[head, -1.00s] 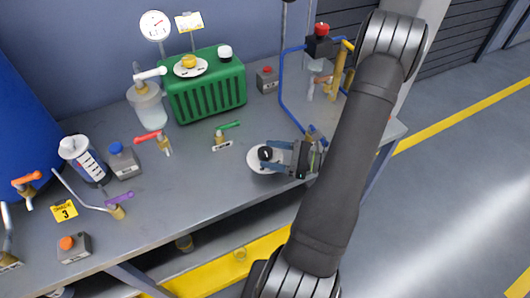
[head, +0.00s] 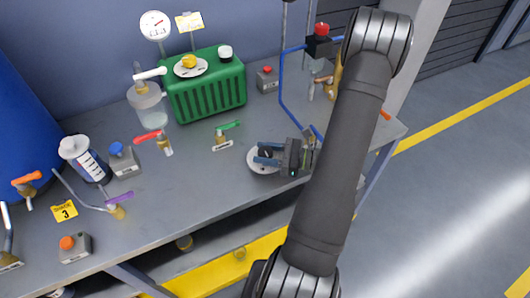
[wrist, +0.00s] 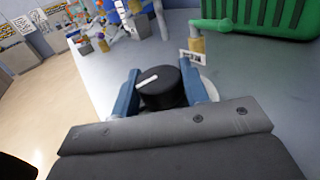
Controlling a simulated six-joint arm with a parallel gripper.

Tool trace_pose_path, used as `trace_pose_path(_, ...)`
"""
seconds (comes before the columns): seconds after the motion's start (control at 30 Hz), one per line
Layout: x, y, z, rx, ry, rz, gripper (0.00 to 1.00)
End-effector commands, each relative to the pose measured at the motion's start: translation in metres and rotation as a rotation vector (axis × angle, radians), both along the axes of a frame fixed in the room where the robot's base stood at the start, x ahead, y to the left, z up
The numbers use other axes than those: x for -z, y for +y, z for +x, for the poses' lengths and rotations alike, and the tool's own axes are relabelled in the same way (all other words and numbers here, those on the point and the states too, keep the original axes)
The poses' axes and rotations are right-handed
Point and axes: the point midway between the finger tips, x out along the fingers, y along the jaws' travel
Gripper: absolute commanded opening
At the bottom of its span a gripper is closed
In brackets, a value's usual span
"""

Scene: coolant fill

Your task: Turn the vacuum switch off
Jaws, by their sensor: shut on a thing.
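A round black knob (wrist: 160,88) with a white pointer line sits on a white round plate (head: 261,168) near the front right of the bench. My gripper (head: 265,155) reaches it from the right, with its two blue fingers on either side of the knob. In the wrist view my gripper (wrist: 166,90) is shut on the knob. No label that names this knob as the vacuum switch is readable. The body of my gripper hides part of the plate.
A green-handled valve (head: 222,137) stands just left of the knob. Behind are a green ribbed tank (head: 205,95) and a blue pipe (head: 282,80). Red-handled (head: 153,137) and purple-handled (head: 117,203) valves stand further left. The bench's front edge is close to my gripper.

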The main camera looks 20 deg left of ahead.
Motion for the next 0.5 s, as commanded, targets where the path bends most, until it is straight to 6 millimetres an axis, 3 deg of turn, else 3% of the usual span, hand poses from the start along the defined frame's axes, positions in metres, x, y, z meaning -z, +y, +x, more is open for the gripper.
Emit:
trace_pose_path(0.47,0.0001,-0.0004,0.0000,-0.095,0.001,0.000,0.18)
trace_pose_path(0.5,0.0001,-0.0004,0.0000,-0.094,0.001,0.000,0.49)
